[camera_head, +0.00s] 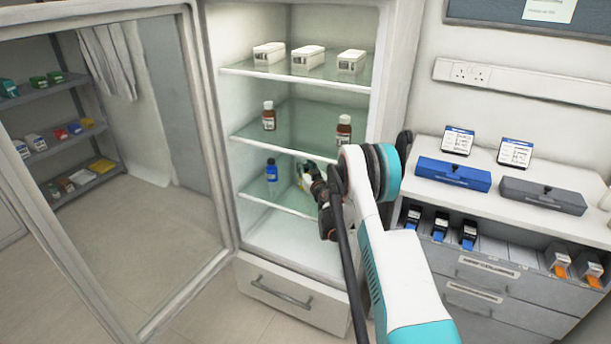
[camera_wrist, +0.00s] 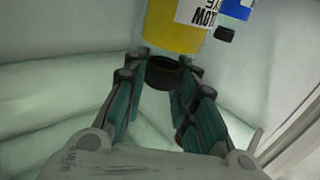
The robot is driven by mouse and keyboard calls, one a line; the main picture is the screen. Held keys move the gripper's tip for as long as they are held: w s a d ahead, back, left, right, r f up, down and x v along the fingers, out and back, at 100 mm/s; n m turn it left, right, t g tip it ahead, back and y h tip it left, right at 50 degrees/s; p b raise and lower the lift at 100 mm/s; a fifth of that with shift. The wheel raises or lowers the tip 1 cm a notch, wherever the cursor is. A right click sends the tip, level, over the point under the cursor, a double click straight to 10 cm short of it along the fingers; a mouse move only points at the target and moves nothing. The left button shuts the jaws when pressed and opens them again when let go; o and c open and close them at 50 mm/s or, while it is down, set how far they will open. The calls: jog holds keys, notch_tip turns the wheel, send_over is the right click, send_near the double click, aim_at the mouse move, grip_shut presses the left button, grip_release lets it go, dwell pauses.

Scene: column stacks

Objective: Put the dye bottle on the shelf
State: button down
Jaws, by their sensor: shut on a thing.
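The dye bottle in my gripper is yellow with a white label and black cap; in the wrist view the yellow bottle (camera_wrist: 175,28) shows cap toward me. My gripper (camera_wrist: 163,72) is shut on it at the cap end. In the head view my gripper (camera_head: 318,186) is inside the open fridge at the lower glass shelf (camera_head: 256,190), and hides most of the bottle. Whether the bottle's base touches the shelf cannot be told. A blue bottle (camera_head: 271,171) stands on that shelf to the left; it also shows in the wrist view (camera_wrist: 236,8).
Two brown bottles (camera_head: 268,116) (camera_head: 343,130) stand on the middle shelf and white boxes (camera_head: 307,57) on the top one. The fridge door (camera_head: 190,100) is open at left. A drawer cabinet (camera_head: 455,263) with blue and grey cases stands at right.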

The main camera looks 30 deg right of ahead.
jog(key=f, duration=0.1)
jog(key=f+b, duration=0.1)
jog(key=f, duration=0.1)
jog(key=shift+w+d+f+b, duration=0.15)
jog(key=shift+d+b, duration=0.05)
jog(key=shift+b, duration=0.1)
jog(key=c, duration=1.3)
grip_release()
jog(key=shift+s+r+p, duration=0.2)
jog(key=shift+s+p, duration=0.1)
jog(key=shift+s, duration=0.05)
jog(key=s+a+p, duration=0.1)
jog(key=s+p, duration=0.2)
jog(key=s, duration=0.8)
jog(key=shift+s+a+p, duration=0.15)
jog(key=shift+a+p, duration=0.15)
